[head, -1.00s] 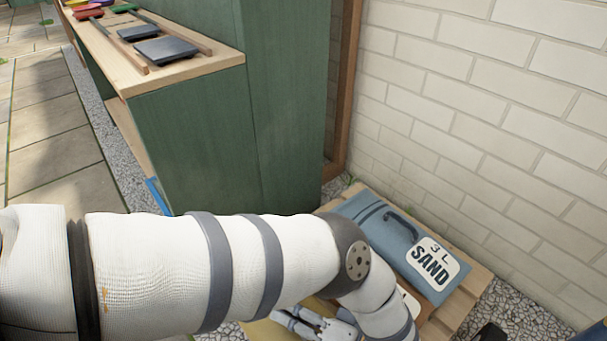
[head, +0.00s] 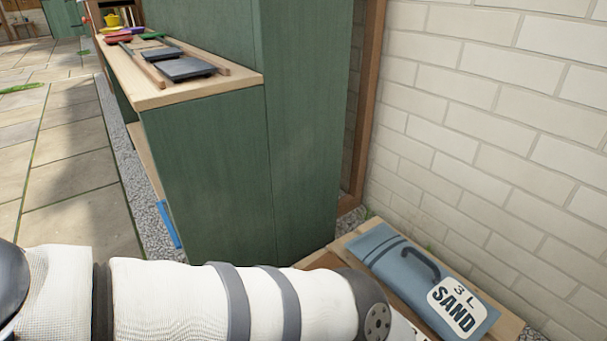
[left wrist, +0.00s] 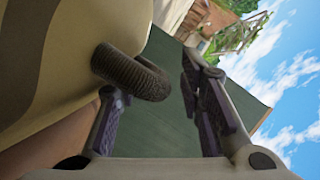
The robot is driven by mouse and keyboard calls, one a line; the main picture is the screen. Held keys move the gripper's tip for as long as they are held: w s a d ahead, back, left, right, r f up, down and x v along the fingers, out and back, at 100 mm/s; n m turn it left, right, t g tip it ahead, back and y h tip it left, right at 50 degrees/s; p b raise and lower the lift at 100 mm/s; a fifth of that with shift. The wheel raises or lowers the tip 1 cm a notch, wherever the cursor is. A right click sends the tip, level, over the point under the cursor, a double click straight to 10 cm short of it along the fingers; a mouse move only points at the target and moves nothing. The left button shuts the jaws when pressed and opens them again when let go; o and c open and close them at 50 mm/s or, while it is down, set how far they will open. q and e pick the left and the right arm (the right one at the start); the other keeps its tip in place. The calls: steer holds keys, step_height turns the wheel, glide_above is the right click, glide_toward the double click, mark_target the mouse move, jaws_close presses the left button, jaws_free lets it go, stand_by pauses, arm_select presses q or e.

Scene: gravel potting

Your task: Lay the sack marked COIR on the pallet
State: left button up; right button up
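The fingers are spread, with a gap to the right one. In the head view my left arm covers the lower middle, and its gripper is out of sight. The wooden pallet (head: 508,326) lies by the wall, partly hidden by the arm. My right gripper is not in view.
A blue-grey sack marked SAND (head: 400,262) lies on the pallet. A brown surface (head: 322,262) shows beside it, mostly hidden. A green cabinet (head: 205,170) with a wooden shelf (head: 200,92) holding tools stands left of the pallet. A brick wall (head: 480,150) closes the right.

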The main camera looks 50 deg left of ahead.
arm_select(q)
steer(key=shift+r, duration=0.1)
steer(key=v, duration=0.7)
steer(key=shift+d+r+b, duration=0.1)
steer(key=shift+d+b, duration=0.2)
steer(key=shift+b, duration=0.1)
